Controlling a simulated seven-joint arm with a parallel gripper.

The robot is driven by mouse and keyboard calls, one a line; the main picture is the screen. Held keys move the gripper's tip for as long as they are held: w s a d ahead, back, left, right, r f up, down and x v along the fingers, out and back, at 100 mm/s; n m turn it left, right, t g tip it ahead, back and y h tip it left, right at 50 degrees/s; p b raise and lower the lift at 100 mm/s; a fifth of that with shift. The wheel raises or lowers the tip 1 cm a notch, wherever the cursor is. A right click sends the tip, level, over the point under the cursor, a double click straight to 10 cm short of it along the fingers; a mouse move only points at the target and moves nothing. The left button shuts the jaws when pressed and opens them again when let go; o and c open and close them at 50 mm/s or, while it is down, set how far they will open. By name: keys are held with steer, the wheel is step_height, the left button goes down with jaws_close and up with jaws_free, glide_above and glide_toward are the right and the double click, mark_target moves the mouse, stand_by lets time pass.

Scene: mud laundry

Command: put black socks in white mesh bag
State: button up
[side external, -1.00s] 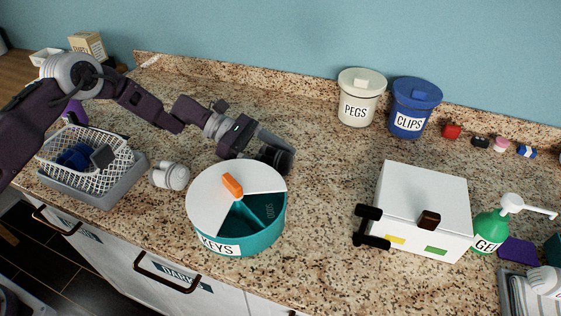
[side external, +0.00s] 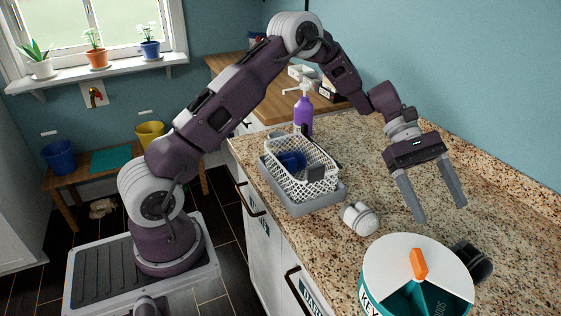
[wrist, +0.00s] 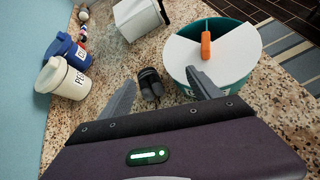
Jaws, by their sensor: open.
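The black socks (side external: 472,262) lie as a rolled pair on the granite counter, close beside the round teal container. In the wrist view the black socks (wrist: 151,86) show between and beyond my fingertips. My gripper (side external: 443,212) is open and empty, pointing down above the counter, with its fingers apart from the socks. The open gripper also shows in the wrist view (wrist: 160,77). A white mesh container (side external: 287,182), looking like a basket, stands in a grey tray to the left of my gripper. Blue and dark grey items lie in it.
The teal container (wrist: 233,84) has a white lid with an orange handle and an open section. White rolled socks (side external: 360,218) lie between it and the mesh container. The pegs tub (wrist: 62,80), clips tub (wrist: 66,50) and a white box (wrist: 138,17) stand farther off.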

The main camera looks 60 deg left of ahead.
steer(key=s+a+r+m+t+y, duration=0.1)
steer(key=s+a+r+m+y, duration=0.1)
steer(key=s, duration=0.6)
steer(key=s+a+r+m+t+y, duration=0.1)
steer(key=s+a+r+m+y, duration=0.2)
steer(key=s, duration=0.6)
steer(key=s+a+r+m+t+y, duration=0.2)
steer(key=s+r+m+y, duration=0.2)
steer(key=s+r+m, duration=0.2)
step_height(320, 180, up, 2)
steer(key=s, duration=0.2)
steer(key=shift+s+a+m, duration=0.3)
steer(key=shift+s, duration=0.05)
steer(key=s+a+m, duration=0.1)
steer(key=s, duration=0.1)
steer(key=s+a+f+m+t+y, duration=0.1)
steer(key=s, duration=0.1)
steer(key=s+a+m+t+y, duration=0.1)
steer(key=s+a, duration=0.1)
steer(key=shift+s+a+f, duration=0.1)
steer(key=shift+s+f, duration=0.25)
steer(key=shift+s, duration=0.05)
steer(key=shift+c, duration=1.1)
